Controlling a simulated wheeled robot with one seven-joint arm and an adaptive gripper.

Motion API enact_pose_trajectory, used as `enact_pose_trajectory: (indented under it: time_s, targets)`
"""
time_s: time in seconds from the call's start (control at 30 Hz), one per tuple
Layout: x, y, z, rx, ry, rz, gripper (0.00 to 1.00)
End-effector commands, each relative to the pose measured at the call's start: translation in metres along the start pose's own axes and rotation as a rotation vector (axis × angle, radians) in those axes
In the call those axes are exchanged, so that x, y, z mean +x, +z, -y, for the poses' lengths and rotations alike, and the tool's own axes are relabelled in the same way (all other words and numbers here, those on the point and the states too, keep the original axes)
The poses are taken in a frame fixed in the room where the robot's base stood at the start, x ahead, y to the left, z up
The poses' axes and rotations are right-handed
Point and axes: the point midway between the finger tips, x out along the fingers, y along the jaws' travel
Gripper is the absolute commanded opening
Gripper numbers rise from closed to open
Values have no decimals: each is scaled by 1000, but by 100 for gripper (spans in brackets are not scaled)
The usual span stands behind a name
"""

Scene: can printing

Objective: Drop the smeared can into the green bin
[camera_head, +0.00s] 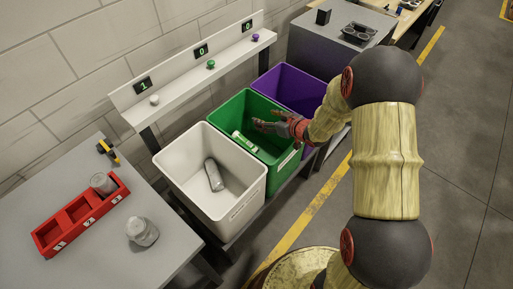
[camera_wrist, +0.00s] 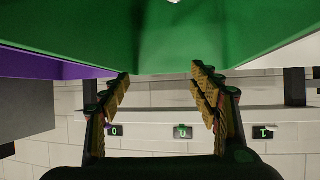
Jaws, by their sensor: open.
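The green bin (camera_head: 284,164) stands between a white bin and a purple bin; its green wall fills the top of the wrist view (camera_wrist: 160,35). A pale can with green tint (camera_head: 245,143) shows inside the green bin, tilted, below and left of my gripper; I cannot tell whether it is resting or falling. Its smear cannot be made out. My gripper (camera_head: 262,125) is over the green bin, open, with nothing between its fingers in the wrist view (camera_wrist: 160,72). A sliver of something white (camera_wrist: 174,2) shows at that view's top edge.
The white bin (camera_head: 236,205) holds a grey can (camera_head: 213,174). The purple bin (camera_head: 309,82) is behind. A shelf with counters (camera_head: 200,62) runs above the bins.

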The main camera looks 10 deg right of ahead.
Motion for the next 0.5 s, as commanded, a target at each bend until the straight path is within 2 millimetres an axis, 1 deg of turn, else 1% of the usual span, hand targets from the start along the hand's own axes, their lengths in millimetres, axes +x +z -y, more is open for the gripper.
enact_pose_trajectory:
  time_s: [0.03,0.2,0.33,0.5]
  targets:
    - [-12,-1,-1,0,3,-1,62]
    - [-47,-1,-2,1,4,0,62]
    - [-67,-1,-2,-1,3,-1,62]
    - [-82,0,-1,0,1,0,62]
